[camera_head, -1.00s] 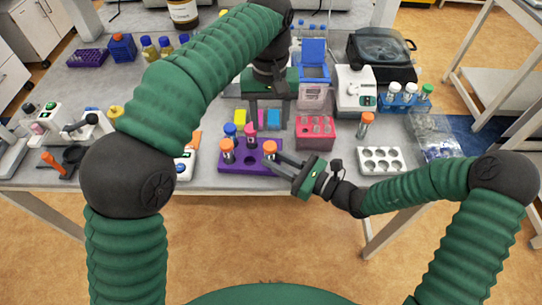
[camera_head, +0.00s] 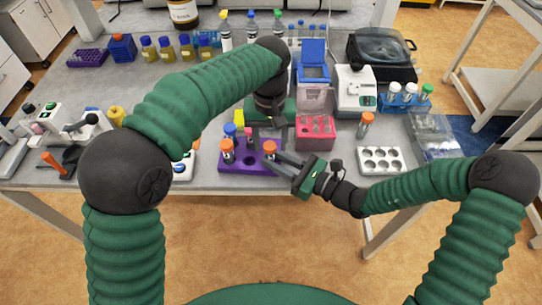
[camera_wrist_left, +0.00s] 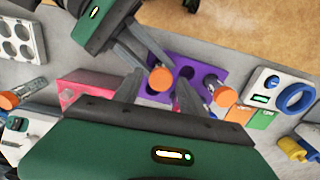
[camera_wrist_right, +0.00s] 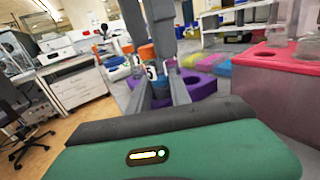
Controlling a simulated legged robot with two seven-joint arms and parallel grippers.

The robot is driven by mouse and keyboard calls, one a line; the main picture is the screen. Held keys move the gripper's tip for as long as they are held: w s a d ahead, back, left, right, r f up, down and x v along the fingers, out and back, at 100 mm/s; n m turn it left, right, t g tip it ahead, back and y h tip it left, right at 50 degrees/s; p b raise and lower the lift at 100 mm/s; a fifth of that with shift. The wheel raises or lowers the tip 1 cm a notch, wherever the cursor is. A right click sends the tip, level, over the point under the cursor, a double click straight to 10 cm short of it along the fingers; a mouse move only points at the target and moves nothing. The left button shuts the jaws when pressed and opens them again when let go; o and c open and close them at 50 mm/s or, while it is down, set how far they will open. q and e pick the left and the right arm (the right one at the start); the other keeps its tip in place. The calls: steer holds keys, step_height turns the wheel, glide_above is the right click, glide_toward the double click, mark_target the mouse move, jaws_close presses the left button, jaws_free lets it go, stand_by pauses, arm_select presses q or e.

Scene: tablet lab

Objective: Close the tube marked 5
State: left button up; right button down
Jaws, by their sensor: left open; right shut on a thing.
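The purple rack (camera_head: 232,168) stands near the table's front edge and holds tubes with orange, blue and pink caps. My right gripper (camera_head: 272,158) is shut on an orange-capped tube (camera_head: 270,147) at the rack's right end. In the right wrist view a tube marked 5 (camera_wrist_right: 151,71) with an orange cap shows at the fingertips. I cannot tell how tightly its cap sits. My left gripper (camera_head: 266,142) is open and points down just above and behind that tube. In the left wrist view the orange cap (camera_wrist_left: 161,79) appears between my left fingers, apart from them.
Another orange-capped tube (camera_head: 227,148) stands at the rack's left. A pink rack (camera_head: 315,138) is close behind to the right. A white holder with round wells (camera_head: 380,160) lies farther right.

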arm_select(q)
jaws_close()
steer(key=m, duration=0.3)
steer(key=shift+o, duration=0.7)
jaws_free()
step_height(320, 180, up, 12)
